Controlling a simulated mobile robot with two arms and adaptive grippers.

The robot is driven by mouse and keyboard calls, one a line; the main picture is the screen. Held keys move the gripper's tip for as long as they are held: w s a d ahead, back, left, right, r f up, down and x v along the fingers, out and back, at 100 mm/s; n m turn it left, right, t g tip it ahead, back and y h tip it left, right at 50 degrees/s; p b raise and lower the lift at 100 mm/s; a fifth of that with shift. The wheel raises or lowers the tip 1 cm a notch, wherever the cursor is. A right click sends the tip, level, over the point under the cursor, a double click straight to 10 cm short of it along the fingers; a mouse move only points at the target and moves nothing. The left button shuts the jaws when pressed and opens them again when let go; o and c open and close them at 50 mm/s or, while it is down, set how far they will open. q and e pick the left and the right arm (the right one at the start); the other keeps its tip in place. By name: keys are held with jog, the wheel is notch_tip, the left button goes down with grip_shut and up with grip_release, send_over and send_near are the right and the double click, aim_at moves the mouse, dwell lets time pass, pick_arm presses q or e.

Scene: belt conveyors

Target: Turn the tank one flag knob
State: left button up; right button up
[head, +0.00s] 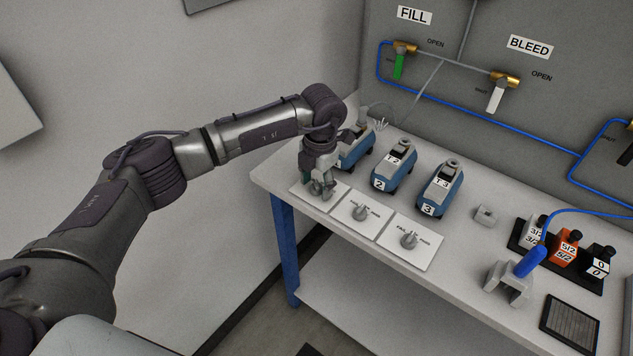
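The tank one flag knob is on the leftmost white plate (299,193), at the left end of the bench. My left gripper (321,187) points down over this plate, with its fingertips at the knob. The fingers cover the knob, so I cannot tell whether they are closed on it or only around it. The blue tank one (358,150) stands behind, partly hidden by my gripper. Two similar plates with grey flag knobs (361,212) and (409,240) lie to the right. My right gripper is not in view.
Blue tanks T2 (395,165) and T3 (441,188) stand behind the plates. To the right are a grey holder with a blue-handled tool (530,262), and several labelled blocks (565,250). A wall panel carries FILL and BLEED valves (497,95).

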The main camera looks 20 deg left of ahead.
aim_at(320, 189)
pick_arm(q)
notch_tip(320, 189, up, 12)
jog(key=shift+s+d, duration=0.2)
jog(key=shift+d, duration=0.15)
jog(key=shift+d+f, duration=0.1)
dwell(0.5)
